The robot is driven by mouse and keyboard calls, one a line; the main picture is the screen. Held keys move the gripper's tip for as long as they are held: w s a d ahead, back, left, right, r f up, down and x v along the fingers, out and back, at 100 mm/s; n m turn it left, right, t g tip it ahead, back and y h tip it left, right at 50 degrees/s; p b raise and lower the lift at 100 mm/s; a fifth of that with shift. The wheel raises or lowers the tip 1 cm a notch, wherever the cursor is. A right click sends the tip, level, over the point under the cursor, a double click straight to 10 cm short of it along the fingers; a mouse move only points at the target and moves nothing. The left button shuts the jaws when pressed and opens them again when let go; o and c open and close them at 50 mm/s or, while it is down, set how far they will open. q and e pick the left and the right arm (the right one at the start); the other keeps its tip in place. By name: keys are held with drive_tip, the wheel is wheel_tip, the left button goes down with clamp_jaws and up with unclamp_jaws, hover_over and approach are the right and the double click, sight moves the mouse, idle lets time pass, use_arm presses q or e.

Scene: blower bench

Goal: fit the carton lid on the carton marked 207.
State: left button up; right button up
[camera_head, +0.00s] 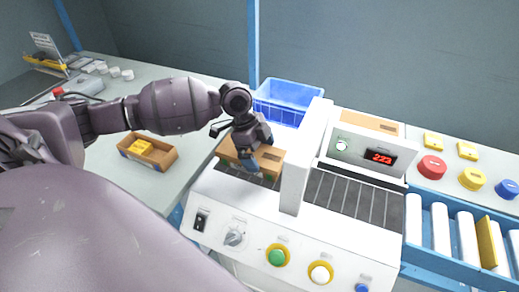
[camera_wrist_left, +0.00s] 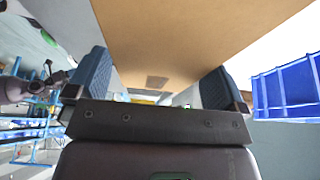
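An open carton (camera_head: 133,157) with a yellow item stands on the left bench. No 207 marking is readable. My right gripper (camera_wrist_left: 57,80) seems to show small at the left of the wrist view; its opening is unclear.
The white machine's post (camera_head: 300,165) rises right beside the gripper. Its display (camera_head: 380,157) reads 223. Another brown cardboard piece (camera_head: 368,123) lies behind the display. A blue crate (camera_head: 288,95) stands behind, and a roller conveyor (camera_head: 440,232) runs at right.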

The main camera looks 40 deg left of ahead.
drive_tip(key=shift+s+d+f, duration=0.1)
drive_tip(key=shift+s, duration=0.1)
use_arm(q)
drive_tip(key=shift+r, duration=0.3)
drive_tip(key=p+v, duration=0.2)
drive_tip(key=v, duration=1)
drive_tip(key=shift+r, duration=0.2)
use_arm(e)
drive_tip(key=shift+r, duration=0.6)
drive_tip(key=shift+d+r, duration=0.15)
use_arm(q)
drive_tip(key=shift+s, duration=0.15)
